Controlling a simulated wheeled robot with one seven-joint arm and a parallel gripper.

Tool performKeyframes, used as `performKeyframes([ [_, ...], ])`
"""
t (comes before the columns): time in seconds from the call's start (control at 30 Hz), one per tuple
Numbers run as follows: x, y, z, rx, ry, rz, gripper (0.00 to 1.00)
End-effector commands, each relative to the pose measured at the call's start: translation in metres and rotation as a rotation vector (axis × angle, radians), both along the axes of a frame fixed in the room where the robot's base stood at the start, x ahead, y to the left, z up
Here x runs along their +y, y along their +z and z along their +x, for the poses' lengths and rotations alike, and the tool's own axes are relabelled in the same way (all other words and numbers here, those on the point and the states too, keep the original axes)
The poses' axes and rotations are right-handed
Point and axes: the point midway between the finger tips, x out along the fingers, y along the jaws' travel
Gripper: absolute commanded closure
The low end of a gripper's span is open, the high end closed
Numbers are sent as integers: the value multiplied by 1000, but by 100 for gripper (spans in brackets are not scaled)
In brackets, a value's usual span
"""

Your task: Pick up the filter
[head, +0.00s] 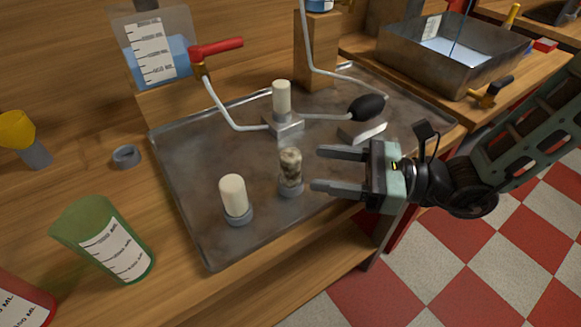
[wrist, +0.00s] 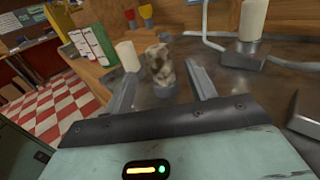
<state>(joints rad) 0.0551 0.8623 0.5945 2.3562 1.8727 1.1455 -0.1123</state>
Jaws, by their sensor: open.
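Three filter-like cylinders stand upright on the metal tray (head: 190,160). A brown-stained filter (head: 290,167) stands in a grey ring base near the tray's middle. A clean white filter (head: 233,194) stands in a grey ring base to its left and nearer the front. Another white cylinder (head: 282,96) stands on a metal block at the back. My gripper (head: 316,168) is open and empty just right of the stained filter, fingers pointing at it. In the wrist view the stained filter (wrist: 160,65) appears between the fingertips; I cannot tell whether they touch it.
Hoses run from the metal block (head: 284,124) to a red-handled valve (head: 215,47) and a black bulb (head: 368,107). A green measuring cup (head: 104,240) and a grey ring (head: 125,156) are on the wooden bench left of the tray. A metal basin (head: 450,55) is at the back right.

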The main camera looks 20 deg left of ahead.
Motion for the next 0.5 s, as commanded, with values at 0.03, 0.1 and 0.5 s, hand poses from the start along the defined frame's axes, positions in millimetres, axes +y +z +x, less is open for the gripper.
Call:
performKeyframes([
  [0.03, 4, 0, -1, 0, 2, 0, 43],
  [0.1, 7, 0, -1, 1, 1, 0, 43],
  [0.5, 57, 0, -6, 0, 3, 0, 43],
])
